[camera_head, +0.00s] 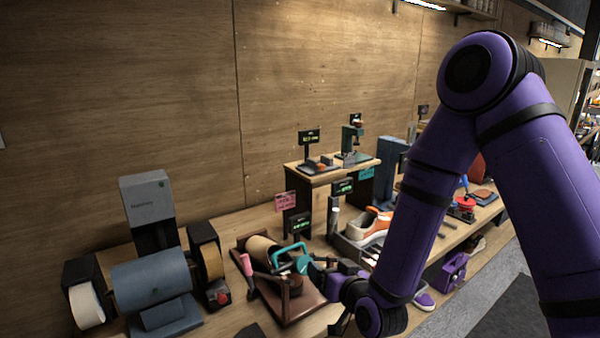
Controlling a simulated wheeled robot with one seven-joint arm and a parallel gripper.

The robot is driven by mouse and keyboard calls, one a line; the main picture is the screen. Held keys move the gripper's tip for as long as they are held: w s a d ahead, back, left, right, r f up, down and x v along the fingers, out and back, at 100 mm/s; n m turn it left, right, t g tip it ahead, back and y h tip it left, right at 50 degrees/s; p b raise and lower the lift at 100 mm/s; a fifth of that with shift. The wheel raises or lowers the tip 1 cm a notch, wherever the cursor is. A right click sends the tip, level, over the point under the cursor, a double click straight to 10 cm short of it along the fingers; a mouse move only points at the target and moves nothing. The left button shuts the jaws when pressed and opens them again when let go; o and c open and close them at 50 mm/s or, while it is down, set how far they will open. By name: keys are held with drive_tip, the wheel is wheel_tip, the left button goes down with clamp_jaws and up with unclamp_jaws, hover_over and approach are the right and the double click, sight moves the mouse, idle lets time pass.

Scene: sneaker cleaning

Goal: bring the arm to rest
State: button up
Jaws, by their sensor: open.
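My purple arm (425,185) comes down from the upper right and bends at a high elbow. Its wrist is low in the middle of the picture, over the workbench (237,318). My gripper (281,259) appears as the teal-coloured end pointing left from the wrist. It is open, and I see nothing held in it. It is in front of or above a brown tray (302,306) with a roller and a pink-handled tool (247,265). I cannot tell whether it touches anything there.
A grey-blue bench machine (152,285) with wheels stands at the left. A small raised shelf (330,172) with tools stands behind the gripper. A purple bag-like item (455,271) is below right.

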drive_tip(key=s+d+r+g+h, duration=0.2)
drive_tip(key=d+r, duration=0.4)
drive_tip(key=r, duration=0.3)
drive_tip(key=s+d+r+g+h, duration=0.2)
drive_tip(key=d+r+h, duration=0.1)
drive_tip(key=d+r, duration=0.45)
drive_tip(key=s+d+r+m+g+h, duration=0.1)
drive_tip(key=s+d+r, duration=0.4)
drive_tip(key=s, duration=0.6)
drive_tip(key=s+d+r+m+g+h, duration=0.1)
drive_tip(key=s+d+r+g, duration=0.3)
drive_tip(key=s, duration=0.8)
drive_tip(key=shift+d+r, duration=0.4)
drive_tip(key=shift+r, duration=0.35)
drive_tip(key=shift+c, duration=0.3)
